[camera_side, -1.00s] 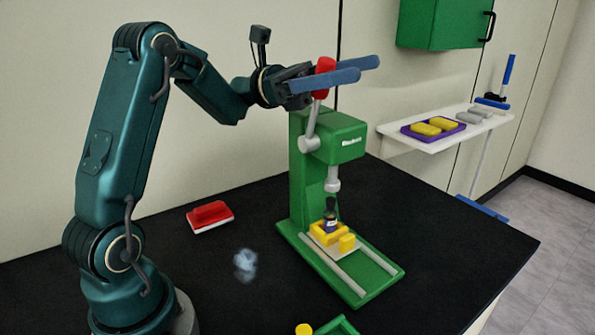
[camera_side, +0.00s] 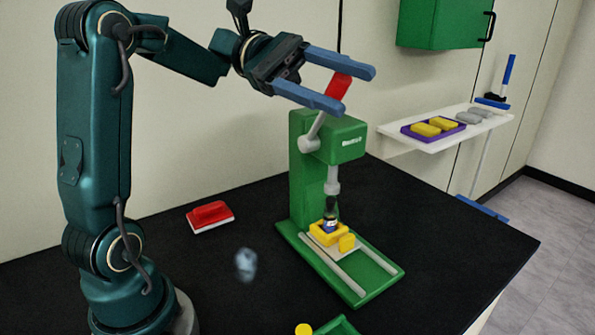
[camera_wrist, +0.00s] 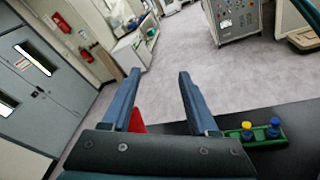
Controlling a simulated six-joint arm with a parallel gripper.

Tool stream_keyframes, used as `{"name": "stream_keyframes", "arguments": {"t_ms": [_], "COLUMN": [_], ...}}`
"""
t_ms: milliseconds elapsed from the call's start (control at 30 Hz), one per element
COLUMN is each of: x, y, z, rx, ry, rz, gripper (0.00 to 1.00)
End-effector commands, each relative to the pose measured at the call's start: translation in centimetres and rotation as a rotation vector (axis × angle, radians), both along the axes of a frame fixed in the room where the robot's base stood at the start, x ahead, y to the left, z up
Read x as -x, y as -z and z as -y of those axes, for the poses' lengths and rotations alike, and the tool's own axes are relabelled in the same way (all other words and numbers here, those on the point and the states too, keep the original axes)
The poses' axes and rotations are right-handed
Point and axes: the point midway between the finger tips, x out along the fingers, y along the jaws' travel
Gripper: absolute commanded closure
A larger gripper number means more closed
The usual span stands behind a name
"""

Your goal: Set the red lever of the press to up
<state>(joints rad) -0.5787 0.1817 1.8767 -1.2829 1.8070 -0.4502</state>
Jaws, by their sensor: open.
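The green press (camera_side: 305,170) stands on the black table, its grey lever arm ending in a red lever grip (camera_side: 338,88). The lever leans up and to the right in the side view. My gripper (camera_side: 357,88) is open, with its two blue fingers on either side of the red grip; whether they touch it I cannot tell. In the wrist view a bit of the red grip (camera_wrist: 138,121) shows between the fingers, close to the left one. The press ram (camera_side: 333,181) is down at the top of a small dark vial (camera_side: 330,218) in a yellow holder (camera_side: 326,234).
A red-and-white block (camera_side: 210,216) and a blurred bluish object (camera_side: 245,264) lie on the table left of the press. A green rack (camera_wrist: 265,138) with blue and yellow tops is near the table edge. A shelf (camera_side: 400,134) holds a purple tray (camera_side: 405,130).

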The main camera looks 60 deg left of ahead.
Motion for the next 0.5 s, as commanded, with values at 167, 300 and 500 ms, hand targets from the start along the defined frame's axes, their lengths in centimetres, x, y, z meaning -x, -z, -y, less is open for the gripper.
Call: {"name": "stream_keyframes", "arguments": {"t_ms": [167,300,500], "x": [1.9,3.5,5.7], "y": [1.8,3.6,6.5], "z": [2.3,3.6,4.7], "rx": [-0.144,-0.269,-0.466], "ry": [0.06,0.109,0.185], "rz": [0.046,0.084,0.15], "gripper": [0.4,0.4,0.4]}}
